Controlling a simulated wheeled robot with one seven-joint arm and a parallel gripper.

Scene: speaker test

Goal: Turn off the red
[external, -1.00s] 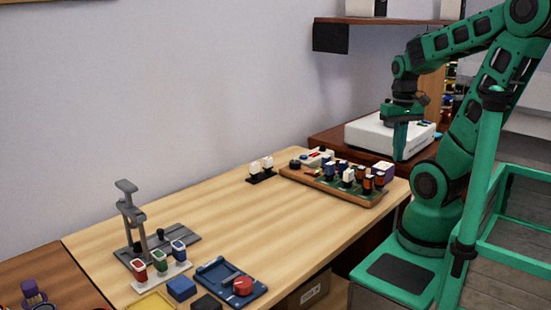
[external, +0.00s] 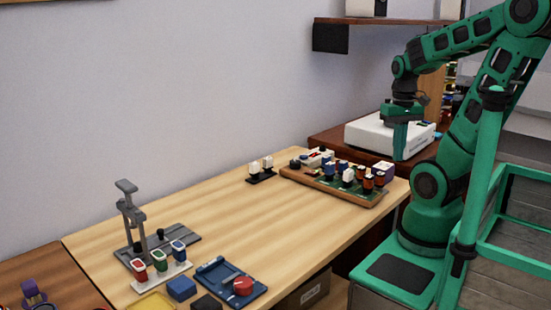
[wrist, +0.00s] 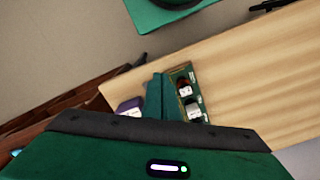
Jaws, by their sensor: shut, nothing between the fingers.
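A red switch (external: 140,270) stands at the left end of a white base (external: 165,277) near the table's front left. A green switch (external: 159,262) and a blue switch (external: 178,250) stand beside it on the same base. I cannot tell which way the red switch is set. My gripper (external: 400,156) is shut and empty, pointing down in front of a white box at the right, far from these switches. In the wrist view my closed fingers (wrist: 158,92) show above the table end, beside a green board; the red switch is not in that view.
A grey stand (external: 135,225) rises behind the switches. A blue plate with a red knob (external: 243,285) lies to their right. A wood-edged board (external: 330,187) with several switches and a white box (external: 376,138) are nearer my arm. The table middle is clear.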

